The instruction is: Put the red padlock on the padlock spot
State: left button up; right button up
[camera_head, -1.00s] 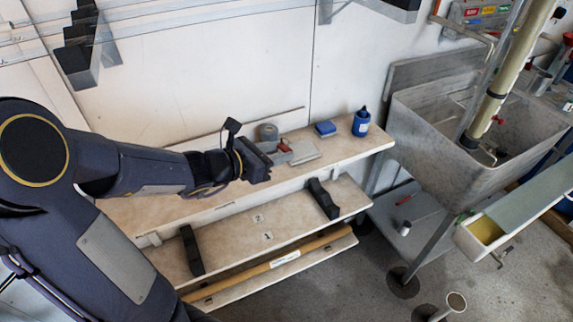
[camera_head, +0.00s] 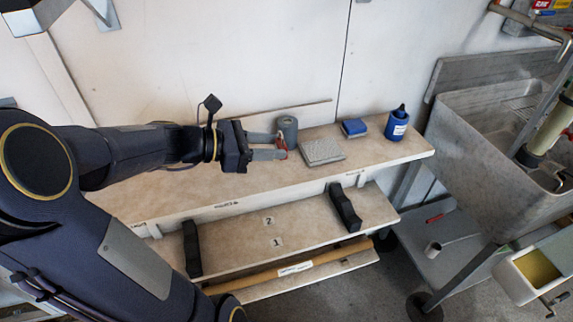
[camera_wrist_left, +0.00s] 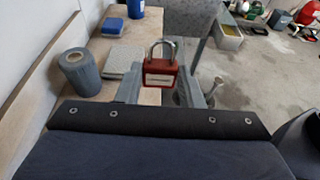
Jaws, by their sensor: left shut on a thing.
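My left gripper (camera_head: 266,147) is shut on the red padlock (camera_head: 281,150), above the upper shelf (camera_head: 215,190) and just left of a grey pad. In the left wrist view the padlock (camera_wrist_left: 160,73) sits between the two grey fingers (camera_wrist_left: 160,90). Its silver shackle points up and its red body carries a white label. I cannot make out the padlock spot; small dark lettering on the upper shelf's front edge is too small to read. My right gripper is not in view.
On the upper shelf are a grey roll (camera_head: 288,130), the grey pad (camera_head: 322,152), a blue sponge-like block (camera_head: 354,127) and a blue container (camera_head: 397,124). The shelf's left part is clear. A lower shelf (camera_head: 290,228) has black brackets. A grey sink (camera_head: 480,150) stands at right.

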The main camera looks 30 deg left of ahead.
pick_arm(q)
jog(key=b, duration=0.2)
send_over(285, 171)
jog(key=f, duration=0.6)
jog(key=shift+s, duration=0.3)
jog(key=shift+w+f+b, duration=0.15)
jog(key=shift+f+b, duration=0.05)
jog(key=shift+f, duration=0.65)
jog(key=shift+w+f+b, duration=0.1)
jog(key=shift+f+b, duration=0.1)
jog(key=shift+f, duration=0.65)
jog(key=shift+f, duration=0.1)
jog(key=shift+f, duration=0.15)
jog(key=o, duration=1)
jog(key=shift+o, duration=0.2)
